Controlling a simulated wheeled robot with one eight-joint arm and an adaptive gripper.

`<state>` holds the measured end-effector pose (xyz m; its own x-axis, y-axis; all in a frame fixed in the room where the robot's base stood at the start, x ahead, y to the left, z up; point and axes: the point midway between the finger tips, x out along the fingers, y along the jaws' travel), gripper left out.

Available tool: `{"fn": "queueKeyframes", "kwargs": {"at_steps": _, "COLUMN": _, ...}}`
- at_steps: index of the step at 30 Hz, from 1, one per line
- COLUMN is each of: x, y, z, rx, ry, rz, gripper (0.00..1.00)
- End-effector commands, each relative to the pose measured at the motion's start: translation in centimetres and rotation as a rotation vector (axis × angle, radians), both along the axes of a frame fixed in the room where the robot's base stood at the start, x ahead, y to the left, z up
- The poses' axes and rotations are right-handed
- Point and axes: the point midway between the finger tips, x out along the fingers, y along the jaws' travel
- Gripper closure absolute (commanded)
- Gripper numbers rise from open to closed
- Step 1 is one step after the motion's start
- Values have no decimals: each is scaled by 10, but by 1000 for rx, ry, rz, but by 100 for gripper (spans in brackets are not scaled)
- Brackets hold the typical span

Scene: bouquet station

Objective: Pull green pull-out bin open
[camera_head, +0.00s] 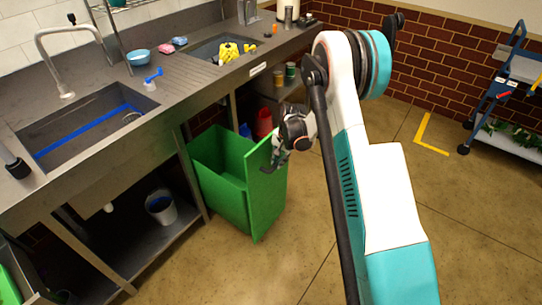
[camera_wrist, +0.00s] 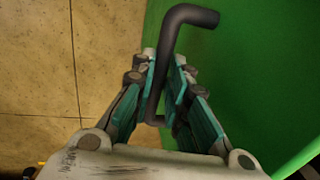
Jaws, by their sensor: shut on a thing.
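The green pull-out bin (camera_head: 266,195) stands out from under the steel counter in the head view, its open top showing and its inside looking empty. Its green front panel (camera_wrist: 245,70) fills the right of the wrist view. A dark bent bar handle (camera_wrist: 188,16) is fixed to that panel. My gripper (camera_head: 274,160) is at the panel's outer face, near its upper edge. In the wrist view my gripper (camera_wrist: 164,66) has its teal fingers on both sides of the handle, shut on it. The handle is mostly hidden by the gripper in the head view.
The counter (camera_head: 175,100) with two sinks runs above the bin. A white bucket (camera_head: 161,207) stands on the lower shelf at left. A red container (camera_head: 263,122) is behind the bin. The floor (camera_head: 290,265) in front is clear. A blue-framed cart (camera_head: 505,85) stands far right.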

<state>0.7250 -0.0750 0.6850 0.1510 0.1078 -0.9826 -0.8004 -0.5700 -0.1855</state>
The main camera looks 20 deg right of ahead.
Motion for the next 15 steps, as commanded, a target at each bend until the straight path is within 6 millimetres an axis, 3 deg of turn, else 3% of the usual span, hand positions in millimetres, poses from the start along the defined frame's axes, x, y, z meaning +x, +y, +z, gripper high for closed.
{"fn": "queueKeyframes", "kwargs": {"at_steps": 15, "x": -7, "y": -6, "z": 0, "rx": 0, "ry": 0, "rz": 0, "gripper": 100}}
